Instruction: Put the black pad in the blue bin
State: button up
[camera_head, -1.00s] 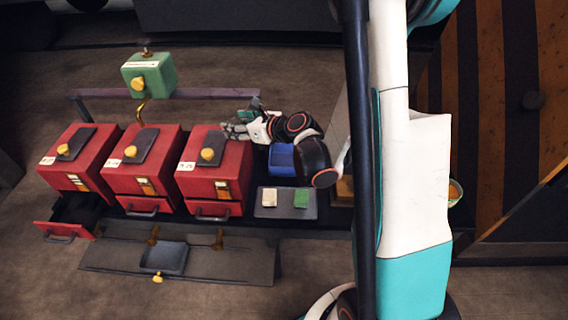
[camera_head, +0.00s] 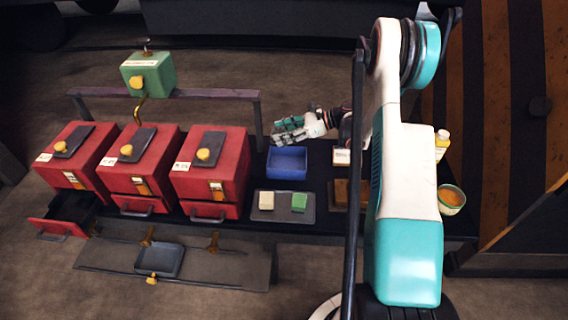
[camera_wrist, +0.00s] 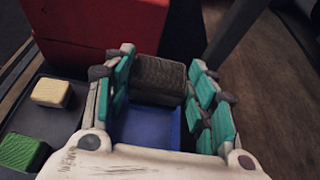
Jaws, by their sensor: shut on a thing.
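The blue bin (camera_head: 287,164) is an open tray on the dark bench, right of the red boxes. In the wrist view, the bin (camera_wrist: 148,128) shows below and between my fingers. My gripper (camera_wrist: 161,64) is shut on the black pad (camera_wrist: 160,76), a dark ribbed block held between the teal finger pads. In the head view my gripper (camera_head: 289,130) is just behind the bin's far edge. The pad cannot be made out there. In the wrist view the pad overlaps the bin's far part; the height between them cannot be told.
A grey tray (camera_head: 282,216) with a cream block (camera_head: 266,201) and a green block (camera_head: 299,202) lies in front of the bin. The nearest red box (camera_head: 211,165) stands left of it. A bowl (camera_head: 451,200) and a bottle (camera_head: 442,146) are at the right.

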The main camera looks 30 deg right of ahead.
notch_tip(320, 180, down, 13)
jog(key=b, duration=0.4)
jog(key=shift+f, duration=0.15)
jog(key=shift+f, duration=0.15)
jog(key=o, duration=0.9)
jog(key=shift+c, duration=0.2)
jog(key=shift+s+d+r, duration=0.1)
jog(key=shift+d+r, duration=0.05)
jog(key=shift+r, duration=0.1)
jog(key=p+v, duration=0.3)
jog(key=v, duration=0.8)
jog(key=shift+s+d+r, duration=0.1)
jog(key=shift+s+d, duration=0.1)
